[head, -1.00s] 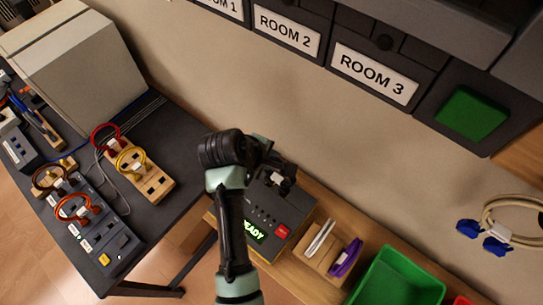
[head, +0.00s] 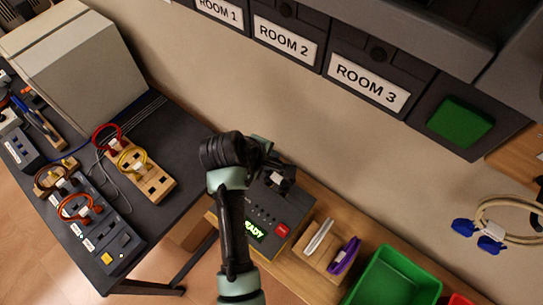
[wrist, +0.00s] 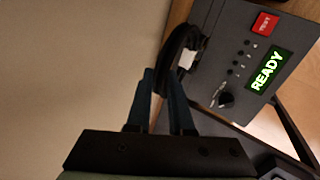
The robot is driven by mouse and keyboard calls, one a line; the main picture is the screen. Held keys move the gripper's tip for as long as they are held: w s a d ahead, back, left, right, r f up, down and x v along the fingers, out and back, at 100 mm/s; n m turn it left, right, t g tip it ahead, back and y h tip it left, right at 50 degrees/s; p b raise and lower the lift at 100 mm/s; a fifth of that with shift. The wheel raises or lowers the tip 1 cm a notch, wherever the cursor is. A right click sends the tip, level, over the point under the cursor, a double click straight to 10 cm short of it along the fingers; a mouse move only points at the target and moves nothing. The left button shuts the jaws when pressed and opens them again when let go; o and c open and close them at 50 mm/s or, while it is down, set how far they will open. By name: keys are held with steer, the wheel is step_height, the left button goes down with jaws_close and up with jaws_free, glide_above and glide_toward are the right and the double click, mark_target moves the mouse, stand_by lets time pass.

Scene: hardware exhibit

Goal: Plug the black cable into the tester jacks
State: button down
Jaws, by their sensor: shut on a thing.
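The grey tester (head: 275,215) stands on the wooden bench, with a lit READY display and a red button; it also shows in the wrist view (wrist: 232,50). In the head view my gripper (head: 285,175) is mostly hidden by my arm, at the tester's far end. The jacks and plug ends are hidden or too dark, so I cannot tell whether the plugs are seated.
Right of the tester are a wooden holder (head: 318,262) with a purple cable (head: 344,256) and a green bin (head: 392,280). A dark table (head: 185,125) at left holds red, yellow, brown and orange cables. The wall is close behind the tester.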

steer(key=shift+f+p, duration=0.5)
steer(key=shift+f, duration=0.55)
stand_by(2.9)
steer(key=shift+c, duration=0.4)
jaws_free()
steer(key=shift+r, duration=0.15)
stand_by(0.6)
steer(key=p+v, duration=0.6)
steer(key=v, duration=0.1)
stand_by(0.6)
steer(key=shift+s, duration=0.1)
stand_by(0.4)
